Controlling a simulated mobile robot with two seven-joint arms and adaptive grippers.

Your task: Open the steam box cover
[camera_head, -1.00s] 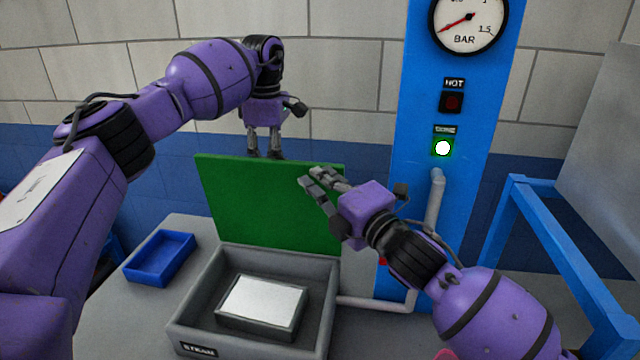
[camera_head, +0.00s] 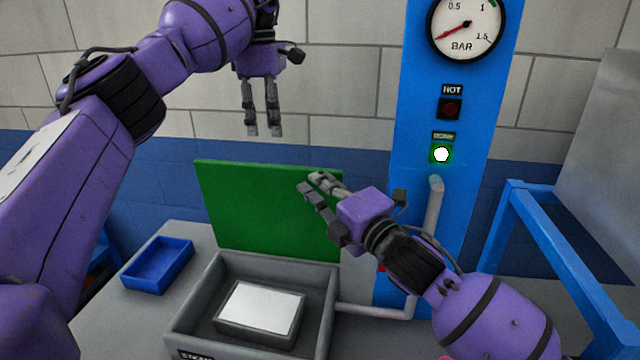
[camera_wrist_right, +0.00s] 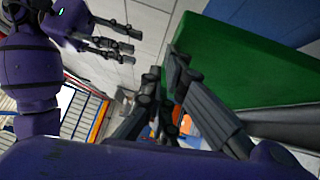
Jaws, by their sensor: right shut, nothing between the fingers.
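The steam box (camera_head: 192,318) is a grey open-topped box on the counter. Its green cover (camera_head: 250,205) stands upright along the box's back edge, so the box is open. A grey block with a bright top (camera_head: 262,308) lies inside. My right gripper (camera_head: 311,184) is shut and empty at the right part of the cover; I cannot tell whether it touches it. The cover also shows in the right wrist view (camera_wrist_right: 245,65), beside the right fingers (camera_wrist_right: 178,85). My left gripper (camera_head: 264,132) is open and empty, fingers down, above the cover's top edge.
A blue tray (camera_head: 158,265) sits on the counter left of the box. A blue column (camera_head: 420,120) with a pressure gauge (camera_head: 466,25), a dark red HOT lamp (camera_head: 449,108) and a lit lamp (camera_head: 441,154) stands right. A blue frame (camera_head: 550,240) stands further right.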

